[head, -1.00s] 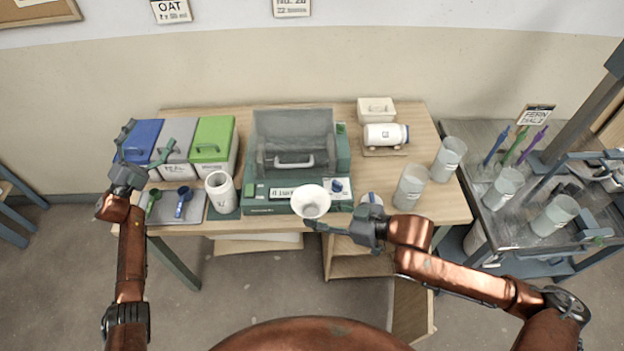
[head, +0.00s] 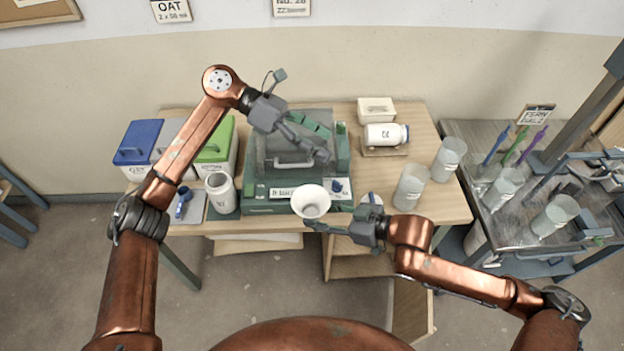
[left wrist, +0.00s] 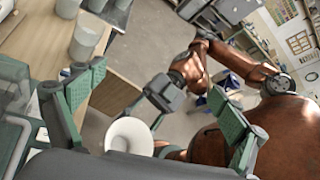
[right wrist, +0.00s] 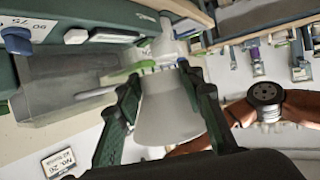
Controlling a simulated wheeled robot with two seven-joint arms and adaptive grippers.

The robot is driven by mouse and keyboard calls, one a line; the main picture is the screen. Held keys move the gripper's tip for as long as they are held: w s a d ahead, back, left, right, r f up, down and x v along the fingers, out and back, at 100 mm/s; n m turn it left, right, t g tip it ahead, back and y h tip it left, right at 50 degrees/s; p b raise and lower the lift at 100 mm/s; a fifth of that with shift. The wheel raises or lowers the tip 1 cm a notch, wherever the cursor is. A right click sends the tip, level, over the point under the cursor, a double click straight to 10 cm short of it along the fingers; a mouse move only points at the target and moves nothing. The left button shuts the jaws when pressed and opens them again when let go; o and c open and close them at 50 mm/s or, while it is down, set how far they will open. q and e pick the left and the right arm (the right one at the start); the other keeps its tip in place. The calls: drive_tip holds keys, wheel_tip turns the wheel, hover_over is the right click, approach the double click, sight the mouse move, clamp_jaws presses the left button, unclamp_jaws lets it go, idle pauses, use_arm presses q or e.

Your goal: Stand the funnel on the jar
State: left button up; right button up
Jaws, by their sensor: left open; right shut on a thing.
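The white funnel (head: 311,203) has its wide mouth up in front of the green-based machine. My right gripper (head: 316,226) is shut on it. In the right wrist view the funnel (right wrist: 165,115) is between the right fingers. The white open jar (head: 221,193) stands upright on a small dark mat, left of the machine. My left gripper (head: 322,143) is open and empty above the machine, higher and farther back than the funnel. In the left wrist view the funnel (left wrist: 128,137) shows beyond the spread left fingers.
The green machine (head: 262,207) with its grey hood stands mid-table. Lidded bins (head: 137,143) stand at the left, partly behind my left arm. A white jar (head: 385,134) lies on a stand. Clear cups (head: 410,187) stand at the right. A blue scoop (head: 183,203) lies on a tray.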

sight(312, 208)
use_arm(q)
drive_tip(key=s+f+m+y, duration=0.2)
drive_tip(key=y, duration=0.1)
drive_tip(key=s+f+m+t+y, duration=0.1)
drive_tip(key=s+f+m+y, duration=0.1)
drive_tip(key=y, duration=0.1)
drive_tip(key=s+f+m+t+y, duration=0.1)
drive_tip(key=f+m+y, duration=0.1)
drive_tip(key=y, duration=0.1)
drive_tip(key=shift+s+d, duration=0.3)
drive_tip(key=shift+s, duration=0.1)
drive_tip(key=shift+w+a+f+m+t+y, duration=0.1)
drive_tip(key=shift+a+f+m+t+y, duration=0.2)
drive_tip(key=shift+a+y, duration=0.3)
drive_tip(key=shift+a+f+m+t+y, duration=0.2)
drive_tip(key=shift+a+t+y, duration=0.1)
drive_tip(key=shift+a+y, duration=0.3)
drive_tip(key=shift+w+a+f+t+y, duration=0.1)
drive_tip(key=shift+a+f+t+y, duration=0.15)
drive_tip(key=shift+a+y, duration=0.3)
drive_tip(key=shift+m, duration=0.3)
wheel_tip(312, 208, down, 12)
drive_tip(key=shift+r, duration=0.1)
drive_tip(key=shift+c, duration=0.5)
drive_tip(key=c, duration=1.2)
